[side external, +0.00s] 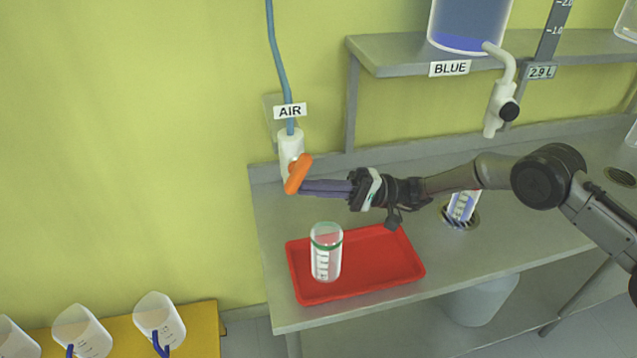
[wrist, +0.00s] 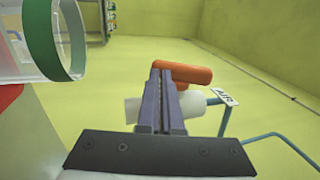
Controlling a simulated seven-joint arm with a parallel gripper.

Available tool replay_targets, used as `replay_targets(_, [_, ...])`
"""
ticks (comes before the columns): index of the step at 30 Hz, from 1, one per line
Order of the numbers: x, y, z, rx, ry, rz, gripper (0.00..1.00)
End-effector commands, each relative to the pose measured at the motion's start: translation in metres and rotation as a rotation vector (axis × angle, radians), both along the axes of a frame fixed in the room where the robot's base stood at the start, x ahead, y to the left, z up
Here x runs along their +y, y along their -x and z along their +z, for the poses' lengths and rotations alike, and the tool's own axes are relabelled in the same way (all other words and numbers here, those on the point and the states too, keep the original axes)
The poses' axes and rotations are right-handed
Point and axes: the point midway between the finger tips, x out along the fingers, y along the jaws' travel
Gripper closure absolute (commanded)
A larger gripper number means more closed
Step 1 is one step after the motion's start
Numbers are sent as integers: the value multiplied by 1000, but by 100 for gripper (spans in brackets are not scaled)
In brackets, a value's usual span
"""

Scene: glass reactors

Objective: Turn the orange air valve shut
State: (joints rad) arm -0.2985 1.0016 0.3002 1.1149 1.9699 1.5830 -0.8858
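The orange air valve handle (side external: 298,174) is on a white valve body (side external: 291,146) under the AIR label, at the end of a blue hose. In the side view the handle slants from upper right to lower left. My gripper (side external: 305,187) reaches in from the right, with its purple fingertips at the lower part of the handle. In the wrist view the fingers of my gripper (wrist: 163,78) lie close together, with no handle visible between them. The orange handle (wrist: 190,74) shows just past the tips and to their right. Exact contact is hard to tell.
A red tray (side external: 382,262) on the grey bench holds a clear container with a green band (side external: 326,252), below my gripper. A shelf (side external: 400,53) with a blue tank (side external: 468,25) and its tap (side external: 502,105) is to the upper right. The yellow wall is close behind the valve.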

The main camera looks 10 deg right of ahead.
Motion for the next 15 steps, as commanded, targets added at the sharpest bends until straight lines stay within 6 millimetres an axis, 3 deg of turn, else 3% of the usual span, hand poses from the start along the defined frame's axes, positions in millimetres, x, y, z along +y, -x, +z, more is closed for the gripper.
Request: replay_targets(15, [23, 0, -10, 1, 3, 0, 100])
